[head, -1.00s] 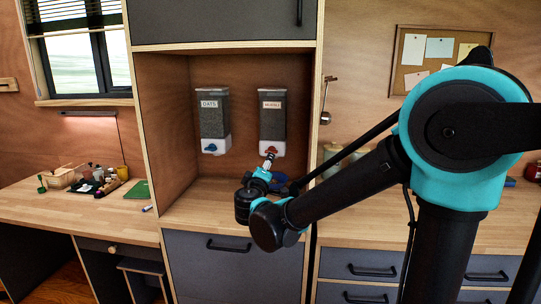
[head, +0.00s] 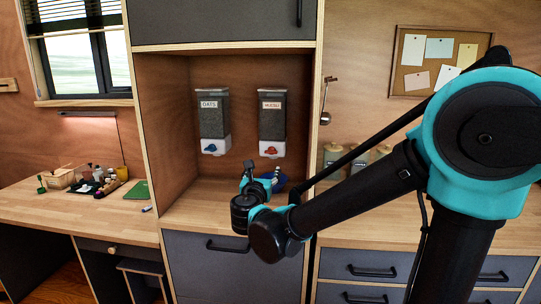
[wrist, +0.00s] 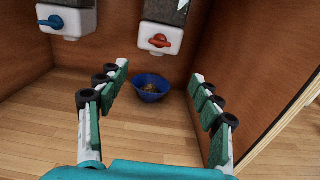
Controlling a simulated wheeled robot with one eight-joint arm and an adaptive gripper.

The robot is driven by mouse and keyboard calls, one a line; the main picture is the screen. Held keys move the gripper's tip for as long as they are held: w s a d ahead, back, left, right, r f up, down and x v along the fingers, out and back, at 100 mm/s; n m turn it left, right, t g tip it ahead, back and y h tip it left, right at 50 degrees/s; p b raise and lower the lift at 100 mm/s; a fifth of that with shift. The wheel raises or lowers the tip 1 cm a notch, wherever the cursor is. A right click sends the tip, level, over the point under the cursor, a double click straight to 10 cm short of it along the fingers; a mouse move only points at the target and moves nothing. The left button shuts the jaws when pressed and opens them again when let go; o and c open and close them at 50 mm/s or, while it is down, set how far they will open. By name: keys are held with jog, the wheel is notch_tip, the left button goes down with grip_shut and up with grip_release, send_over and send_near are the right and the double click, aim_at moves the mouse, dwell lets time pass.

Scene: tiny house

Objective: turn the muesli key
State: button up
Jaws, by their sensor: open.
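The muesli dispenser (head: 271,122) hangs on the back wall of the niche, right of the oats dispenser. Its red key (head: 271,151) is on the white base; in the wrist view the red key (wrist: 160,40) is at top centre, its handle roughly level. My gripper (head: 263,167) is open and empty, below and in front of the key and apart from it. In the wrist view my gripper's (wrist: 159,75) fingers are spread wide. A blue bowl (wrist: 147,95) with some brown contents stands on the niche floor below the muesli dispenser, and shows between the fingers.
The oats dispenser (head: 214,122) has a blue key (head: 211,148). The niche's right wall (wrist: 245,65) is close to my right finger. Jars (head: 334,156) stand on the counter right of the niche. The niche floor around the bowl is bare.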

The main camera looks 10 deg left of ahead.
aim_at(271, 153)
jog(key=w, duration=1.7)
jog(key=shift+w+d, duration=0.2)
jog(key=shift+d, duration=0.1)
jog(key=shift+c, duration=0.3)
jog(key=c, duration=1.1)
